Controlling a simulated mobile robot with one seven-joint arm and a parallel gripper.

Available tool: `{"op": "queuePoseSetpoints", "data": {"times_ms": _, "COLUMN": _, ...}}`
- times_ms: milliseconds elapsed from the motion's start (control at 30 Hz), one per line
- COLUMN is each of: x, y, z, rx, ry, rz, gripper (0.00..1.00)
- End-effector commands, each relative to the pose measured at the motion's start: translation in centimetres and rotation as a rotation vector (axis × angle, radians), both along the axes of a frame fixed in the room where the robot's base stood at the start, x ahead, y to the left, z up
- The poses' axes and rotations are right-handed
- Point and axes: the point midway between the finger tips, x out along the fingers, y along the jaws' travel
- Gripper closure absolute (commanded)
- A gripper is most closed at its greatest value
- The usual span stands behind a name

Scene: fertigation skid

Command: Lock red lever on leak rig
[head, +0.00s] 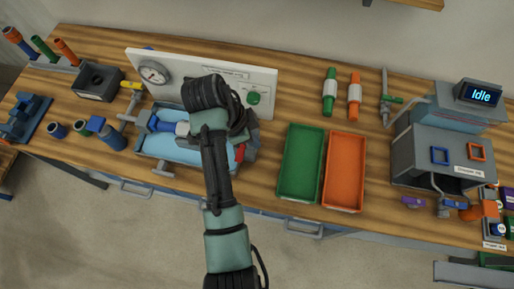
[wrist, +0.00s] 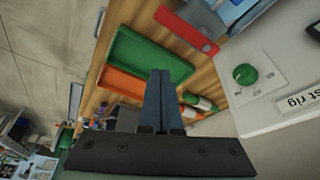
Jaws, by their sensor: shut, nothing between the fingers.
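The leak rig has an upright white panel (head: 178,77) with a round gauge (head: 154,72) and a green knob (head: 253,97), and a blue basin (head: 182,151) in front. The red lever (wrist: 187,27) is a flat red bar at the rig's edge, with a small light spot near its end. In the head view my arm covers most of the lever. In the wrist view my gripper (wrist: 161,73) is shut and empty, its fingertips apart from the lever in the picture. The green knob (wrist: 245,74) and part of the panel lettering also show there.
A green tray (head: 302,163) and an orange tray (head: 344,172) lie right of the rig. A grey station with an "Idle" display (head: 484,94) is at the far right. Pipe fittings (head: 100,127) crowd the rig's left.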

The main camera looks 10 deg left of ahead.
Motion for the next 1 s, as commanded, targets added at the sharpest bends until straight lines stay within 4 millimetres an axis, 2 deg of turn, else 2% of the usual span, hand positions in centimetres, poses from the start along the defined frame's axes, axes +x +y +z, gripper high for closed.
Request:
{"op": "queuePoseSetpoints", "data": {"times_ms": 100, "x": 0.1, "y": 0.7, "z": 1.8, "rx": 0.001, "ry": -0.004, "rz": 0.001, "gripper": 1.0}}
{"op": "queuePoseSetpoints", "data": {"times_ms": 300, "x": 0.0, "y": 1.2, "z": 3.4, "rx": -0.001, "ry": 0.0, "rz": 0.0, "gripper": 1.0}}
{"op": "queuePoseSetpoints", "data": {"times_ms": 967, "x": 0.0, "y": 1.2, "z": 3.5, "rx": -0.002, "ry": 0.001, "rz": -0.001, "gripper": 1.0}}
{"op": "queuePoseSetpoints", "data": {"times_ms": 1000, "x": 0.7, "y": 1.2, "z": 3.9, "rx": 0.009, "ry": -0.026, "rz": 0.019, "gripper": 1.0}}
